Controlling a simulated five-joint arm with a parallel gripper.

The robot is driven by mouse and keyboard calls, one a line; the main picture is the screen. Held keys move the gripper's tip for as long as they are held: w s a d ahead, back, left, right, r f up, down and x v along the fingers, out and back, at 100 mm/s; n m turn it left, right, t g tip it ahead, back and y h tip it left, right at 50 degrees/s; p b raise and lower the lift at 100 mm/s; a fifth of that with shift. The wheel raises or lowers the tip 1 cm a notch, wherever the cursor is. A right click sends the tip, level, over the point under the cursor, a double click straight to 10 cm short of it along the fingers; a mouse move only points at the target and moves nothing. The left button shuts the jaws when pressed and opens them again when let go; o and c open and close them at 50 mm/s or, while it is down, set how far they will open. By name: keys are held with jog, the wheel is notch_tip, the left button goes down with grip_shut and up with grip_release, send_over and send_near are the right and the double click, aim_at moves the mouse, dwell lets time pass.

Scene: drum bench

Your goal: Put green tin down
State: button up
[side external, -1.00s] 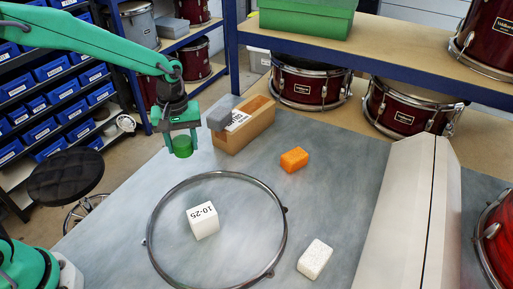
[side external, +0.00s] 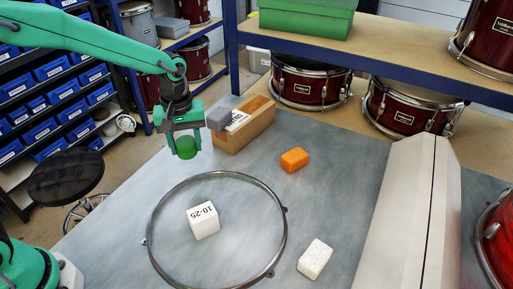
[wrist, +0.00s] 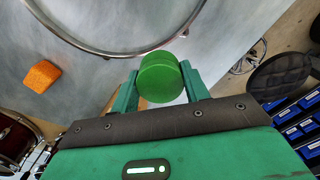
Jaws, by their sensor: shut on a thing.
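The green tin (side external: 187,147) is a short round cylinder between the fingers of my gripper (side external: 185,150), at the bench's far left side in the side external view. My gripper is shut on the tin. In the wrist view the tin (wrist: 160,77) sits between both fingers of my gripper (wrist: 160,88), its round face visible. The tin appears to be held above the bench top (side external: 130,205); the exact height is hard to tell.
A metal hoop (side external: 286,235) lies around a white block (side external: 203,220) marked 10-25. An orange block (side external: 294,160), a pale block (side external: 314,259) and a cardboard box (side external: 245,128) with a grey block (side external: 220,113) stand nearby. A long pale casing (side external: 400,220) lies at right. Bench between hoop and box is clear.

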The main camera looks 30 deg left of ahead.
jog(key=s+d, duration=0.2)
jog(key=d, duration=3.6)
send_over(321, 205)
jog(key=shift+n, duration=0.3)
notch_tip(321, 205, down, 7)
jog(key=shift+r, duration=0.15)
jog(key=shift+f, duration=2)
jog(key=shift+f, duration=0.15)
jog(key=o, duration=1)
